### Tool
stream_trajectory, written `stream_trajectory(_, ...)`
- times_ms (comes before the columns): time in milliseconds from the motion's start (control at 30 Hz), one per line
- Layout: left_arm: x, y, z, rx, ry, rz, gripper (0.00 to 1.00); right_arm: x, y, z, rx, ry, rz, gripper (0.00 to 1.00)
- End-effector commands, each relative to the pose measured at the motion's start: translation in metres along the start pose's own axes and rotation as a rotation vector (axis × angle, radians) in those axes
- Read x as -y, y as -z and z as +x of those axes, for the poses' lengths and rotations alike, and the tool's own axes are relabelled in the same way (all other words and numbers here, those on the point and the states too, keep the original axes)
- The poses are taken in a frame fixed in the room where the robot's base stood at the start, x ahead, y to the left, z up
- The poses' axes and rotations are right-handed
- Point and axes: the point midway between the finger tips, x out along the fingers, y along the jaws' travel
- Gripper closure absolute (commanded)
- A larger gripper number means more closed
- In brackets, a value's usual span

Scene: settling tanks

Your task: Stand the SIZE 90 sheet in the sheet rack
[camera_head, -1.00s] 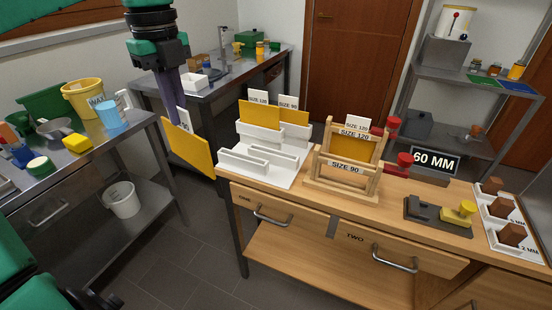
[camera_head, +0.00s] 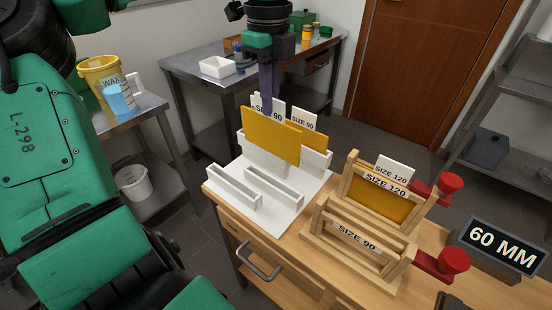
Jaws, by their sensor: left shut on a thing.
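My left gripper (camera_head: 268,92) points down at the back of the white rack (camera_head: 232,205). It is shut on the upper part of a yellow sheet (camera_head: 262,130), which hangs upright with a SIZE 90 tag beside the fingers. The sheet is over the rack's rear holders. I cannot tell whether its lower edge is inside a slot. Another yellow sheet (camera_head: 314,143) with a SIZE 90 tag (camera_head: 303,119) stands in the rack at the right, partly hidden. Another white tag shows behind the fingers. The two low front holders (camera_head: 275,188) are empty. My right gripper is out of view.
Wooden frames labelled SIZE 120 (camera_head: 386,185) and SIZE 90 (camera_head: 357,240) stand right of the rack, with red knobs (camera_head: 452,183). The SIZE 120 frame holds a yellow sheet. A 60 MM sign (camera_head: 502,249) stands further right. A wax bucket (camera_head: 102,80) is on the left bench.

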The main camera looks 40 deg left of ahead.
Motion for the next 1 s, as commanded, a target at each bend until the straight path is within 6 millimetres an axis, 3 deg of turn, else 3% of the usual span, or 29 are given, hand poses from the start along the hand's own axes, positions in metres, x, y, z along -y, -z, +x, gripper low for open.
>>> stream_trajectory(100, -0.001, 0.0, 0.041, -0.003, -0.006, 0.002, 1.0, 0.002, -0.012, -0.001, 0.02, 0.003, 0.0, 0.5)
stream_trajectory(200, -0.001, 0.0, 0.07, -0.003, -0.004, 0.002, 1.0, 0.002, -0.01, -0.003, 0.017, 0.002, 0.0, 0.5)
stream_trajectory(500, 0.0, 0.0, 0.125, -0.001, -0.003, 0.001, 1.0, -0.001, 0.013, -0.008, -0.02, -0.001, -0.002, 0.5)
stream_trajectory(600, 0.0, 0.0, 0.136, 0.0, 0.0, 0.0, 1.0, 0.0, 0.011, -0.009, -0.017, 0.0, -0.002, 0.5)
stream_trajectory(867, 0.0, 0.0, 0.139, 0.001, 0.001, 0.0, 1.0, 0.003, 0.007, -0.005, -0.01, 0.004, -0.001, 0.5)
stream_trajectory(967, 0.0, -0.001, 0.139, 0.001, 0.0, 0.0, 0.67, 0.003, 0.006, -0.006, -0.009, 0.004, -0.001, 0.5)
stream_trajectory(1000, 0.0, -0.001, 0.139, 0.001, 0.0, 0.0, 0.63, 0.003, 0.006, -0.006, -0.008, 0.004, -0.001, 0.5)
